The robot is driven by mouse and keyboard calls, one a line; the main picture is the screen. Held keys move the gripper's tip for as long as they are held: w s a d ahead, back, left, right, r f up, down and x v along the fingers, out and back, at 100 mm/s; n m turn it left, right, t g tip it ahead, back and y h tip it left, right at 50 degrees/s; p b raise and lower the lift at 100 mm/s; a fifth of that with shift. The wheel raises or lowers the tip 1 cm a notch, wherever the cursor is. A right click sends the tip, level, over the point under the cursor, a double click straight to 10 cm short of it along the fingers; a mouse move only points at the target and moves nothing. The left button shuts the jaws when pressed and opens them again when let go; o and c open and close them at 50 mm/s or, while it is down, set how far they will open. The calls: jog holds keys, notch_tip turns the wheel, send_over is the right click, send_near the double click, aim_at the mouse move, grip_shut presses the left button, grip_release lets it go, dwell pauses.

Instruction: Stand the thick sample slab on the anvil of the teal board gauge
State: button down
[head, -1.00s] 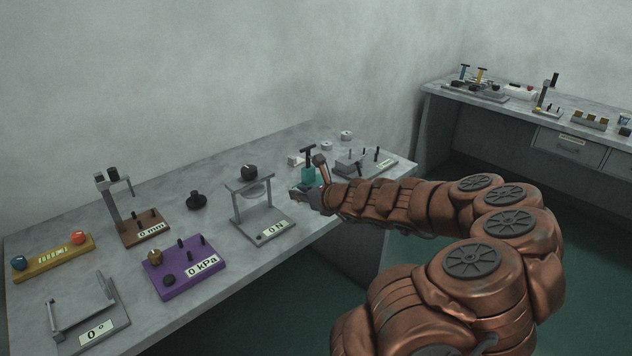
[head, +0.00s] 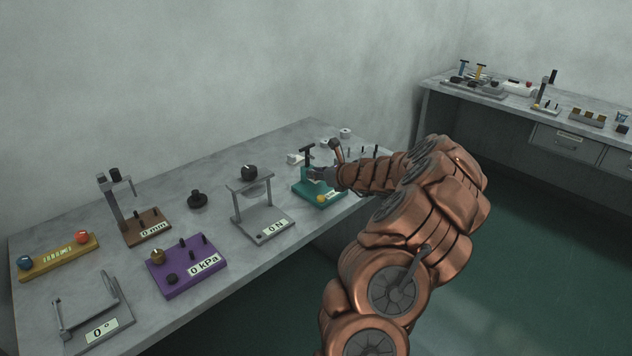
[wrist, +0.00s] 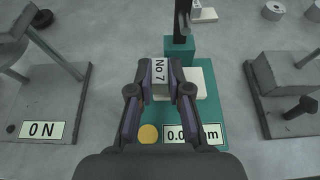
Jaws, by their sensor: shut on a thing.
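The teal board gauge (head: 300,188) stands on the near bench, with a black T-handle on its post. In the wrist view the teal board (wrist: 215,120) lies under my gripper (wrist: 161,72), with a yellow knob and a partly hidden "0.0… mm" readout at its near edge. My gripper is shut on a pale slab (wrist: 160,70) marked "No 7", held over the board in front of the teal post. A cream block (wrist: 202,80) shows just right of the fingers; I cannot tell whether it is the anvil. The slab's underside and any contact are hidden. In the head view my gripper (head: 322,174) is at the gauge.
The "0 N" stand (head: 262,222) is left of the gauge; a grey block fixture (wrist: 285,85) is close on its right. White cylinders (wrist: 272,10) lie behind. The purple "0 kPa" board (head: 186,266) and brown "0 mm" gauge (head: 146,227) stand further left.

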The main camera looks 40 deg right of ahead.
aim_at(317, 181)
jog(key=shift+w+d, duration=0.1)
jog(key=shift+d, duration=0.05)
jog(key=shift+f, duration=1.75)
jog(key=shift+f, duration=0.1)
jog(key=c, duration=1.1)
grip_release()
